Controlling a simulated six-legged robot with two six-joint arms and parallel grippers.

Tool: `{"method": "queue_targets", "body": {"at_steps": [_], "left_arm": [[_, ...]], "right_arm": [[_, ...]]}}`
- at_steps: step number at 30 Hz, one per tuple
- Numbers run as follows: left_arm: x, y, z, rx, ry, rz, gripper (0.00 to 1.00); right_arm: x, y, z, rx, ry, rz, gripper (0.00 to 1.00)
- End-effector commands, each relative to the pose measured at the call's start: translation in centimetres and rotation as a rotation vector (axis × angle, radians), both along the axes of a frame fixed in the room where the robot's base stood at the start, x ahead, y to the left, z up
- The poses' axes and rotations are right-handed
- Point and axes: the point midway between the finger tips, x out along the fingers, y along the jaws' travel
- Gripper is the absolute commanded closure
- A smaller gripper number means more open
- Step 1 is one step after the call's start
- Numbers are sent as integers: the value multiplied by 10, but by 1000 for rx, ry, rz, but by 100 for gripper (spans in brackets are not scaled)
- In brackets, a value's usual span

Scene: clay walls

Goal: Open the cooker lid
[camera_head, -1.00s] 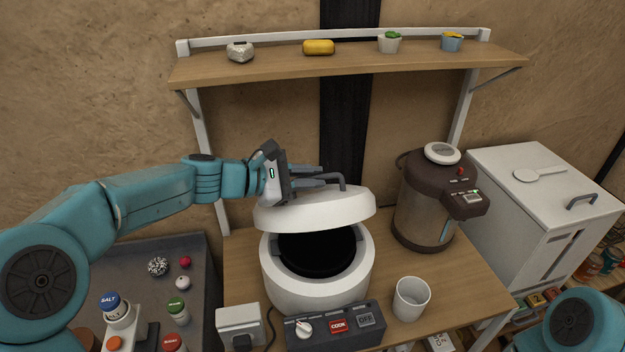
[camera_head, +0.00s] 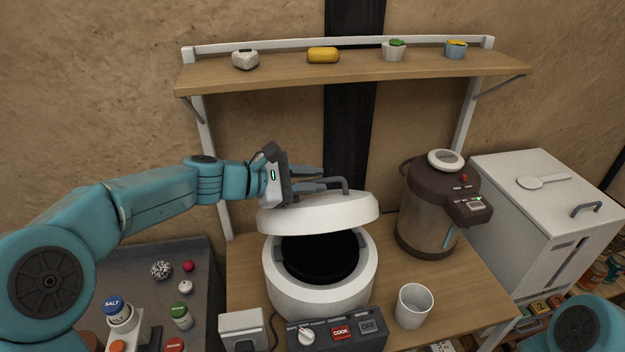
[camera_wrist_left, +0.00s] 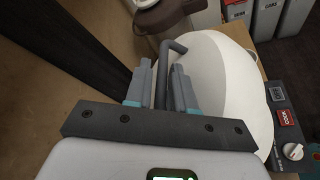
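The white cooker (camera_head: 322,292) stands on the wooden table with its dark pot opening (camera_head: 318,258) showing. Its white lid (camera_head: 318,214) is raised and tilted up at the back, clear of the front rim. The lid's grey bar handle (camera_head: 335,183) stands on top. My left gripper (camera_head: 322,179) is over the lid from the left. In the left wrist view its two fingers (camera_wrist_left: 162,88) stand apart on either side of the handle, with gaps visible between fingers and bar. My right gripper is out of view; only part of my right arm shows at bottom right.
A brown water dispenser (camera_head: 428,210) stands right of the cooker, near the lid. A white cup (camera_head: 413,306) and a control panel with a COOK button (camera_head: 341,332) are in front. A wooden shelf (camera_head: 350,70) runs above. A white cabinet (camera_head: 545,215) is at right.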

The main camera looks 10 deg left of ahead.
Motion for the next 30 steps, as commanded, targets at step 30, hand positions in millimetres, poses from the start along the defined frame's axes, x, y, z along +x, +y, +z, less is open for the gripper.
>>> {"method": "queue_targets", "body": {"at_steps": [30], "left_arm": [[-88,123,50,1,0,1,77]], "right_arm": [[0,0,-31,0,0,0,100]]}}
